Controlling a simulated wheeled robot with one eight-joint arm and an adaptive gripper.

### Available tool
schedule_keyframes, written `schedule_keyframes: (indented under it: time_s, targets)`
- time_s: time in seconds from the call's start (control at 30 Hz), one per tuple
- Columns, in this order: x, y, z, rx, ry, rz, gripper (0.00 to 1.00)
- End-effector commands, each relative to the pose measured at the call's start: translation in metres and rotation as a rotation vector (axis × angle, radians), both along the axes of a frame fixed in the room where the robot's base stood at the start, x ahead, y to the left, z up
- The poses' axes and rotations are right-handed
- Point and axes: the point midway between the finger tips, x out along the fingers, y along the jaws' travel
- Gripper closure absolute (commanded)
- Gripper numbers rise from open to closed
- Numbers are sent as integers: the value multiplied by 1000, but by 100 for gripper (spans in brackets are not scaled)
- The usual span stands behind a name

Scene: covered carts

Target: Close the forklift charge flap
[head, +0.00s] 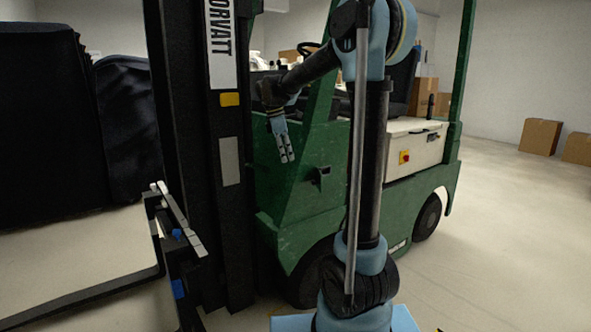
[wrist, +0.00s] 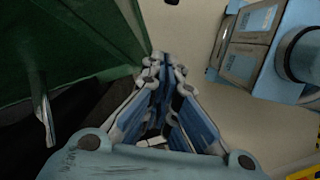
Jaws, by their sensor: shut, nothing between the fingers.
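The green forklift (head: 285,195) stands in front of me. A small dark piece (head: 320,177) juts out from its green side panel. It looks like the charge flap standing out from a dark opening, but it is too small to tell its exact angle. My gripper (head: 287,159) points down, its fingers together and empty, up and to the left of that piece in the head view. In the wrist view my gripper (wrist: 163,62) shows its fingers closed together, with green bodywork (wrist: 70,45) at upper left. I cannot identify the flap in the wrist view.
The black mast (head: 190,130) rises left of my gripper, with forks (head: 85,298) low at left. Dark covered carts (head: 50,120) stand behind at left. Cardboard boxes (head: 540,136) sit at far right. The floor (head: 500,240) at right is clear.

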Motion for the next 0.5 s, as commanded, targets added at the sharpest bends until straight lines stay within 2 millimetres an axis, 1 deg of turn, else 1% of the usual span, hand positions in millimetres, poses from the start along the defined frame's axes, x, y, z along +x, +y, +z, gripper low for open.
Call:
schedule_keyframes:
  time_s: [0.17,0.5]
  targets:
    - [0,-6,-23,0,0,-2,100]
    - [0,-20,-79,0,-2,-3,100]
